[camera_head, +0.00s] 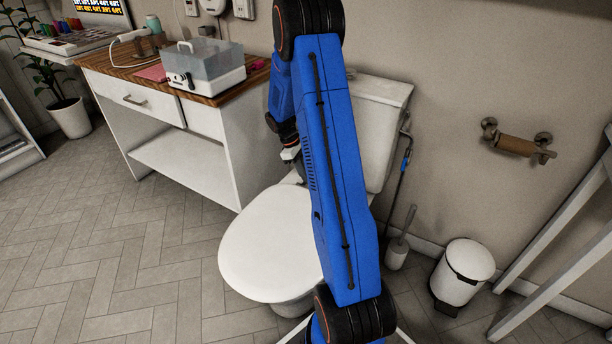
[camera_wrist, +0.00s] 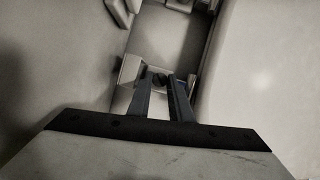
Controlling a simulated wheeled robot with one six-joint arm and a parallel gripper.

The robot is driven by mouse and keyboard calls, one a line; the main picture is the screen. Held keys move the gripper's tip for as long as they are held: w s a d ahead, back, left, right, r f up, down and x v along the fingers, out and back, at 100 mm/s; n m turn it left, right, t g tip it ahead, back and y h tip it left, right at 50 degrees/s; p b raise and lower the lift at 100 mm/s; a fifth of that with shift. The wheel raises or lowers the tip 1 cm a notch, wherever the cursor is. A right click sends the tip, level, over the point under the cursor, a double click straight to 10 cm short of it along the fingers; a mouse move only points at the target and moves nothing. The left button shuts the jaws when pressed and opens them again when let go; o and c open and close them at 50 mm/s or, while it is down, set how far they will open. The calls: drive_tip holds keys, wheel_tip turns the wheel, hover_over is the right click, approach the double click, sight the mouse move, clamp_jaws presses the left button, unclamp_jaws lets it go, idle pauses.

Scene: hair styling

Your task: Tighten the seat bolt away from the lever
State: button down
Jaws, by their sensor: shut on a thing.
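The white toilet seat and lid (camera_head: 268,245) are closed, in front of the white cistern (camera_head: 382,105) in the head view. My blue arm crosses in front of both and hides the middle of the toilet. My gripper (camera_wrist: 162,82) points down into a narrow gap beside pale surfaces in the wrist view. Its two dark fingers are closed around a small dark knob-like piece, seemingly the seat bolt (camera_wrist: 159,80), beside a pale block. In the head view its wrist end is at the seat's back left, and the fingertips are hidden. I cannot make out the lever.
A wood-topped cabinet (camera_head: 215,140) stands close on the left, with a clear-lidded box (camera_head: 204,62) on top. A toilet brush (camera_head: 400,245), a white pedal bin (camera_head: 463,275) and a wall paper holder (camera_head: 517,145) are on the right. The floor at front left is clear.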

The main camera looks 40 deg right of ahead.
drive_tip(key=shift+m, duration=0.5)
drive_tip(key=c, duration=1.6)
unclamp_jaws()
drive_tip(key=n+h, duration=0.1)
drive_tip(key=n, duration=0.2)
drive_tip(key=n+t, duration=0.1)
drive_tip(key=n, duration=0.2)
drive_tip(key=shift+s+a+n+t+h, duration=0.15)
drive_tip(key=shift+n+t+h, duration=0.15)
drive_tip(key=shift+n+h, duration=0.1)
drive_tip(key=n+t, duration=0.1)
drive_tip(key=n, duration=0.1)
drive_tip(key=n+t, duration=0.1)
drive_tip(key=n, duration=0.2)
drive_tip(key=shift+s, duration=0.2)
drive_tip(key=n, duration=0.1)
drive_tip(key=n+t, duration=0.1)
drive_tip(key=shift+a+r+n+h, duration=0.15)
drive_tip(key=shift+n+h, duration=0.15)
drive_tip(key=shift+n, duration=0.1)
drive_tip(key=v, duration=1.7)
drive_tip(key=shift+r, duration=0.1)
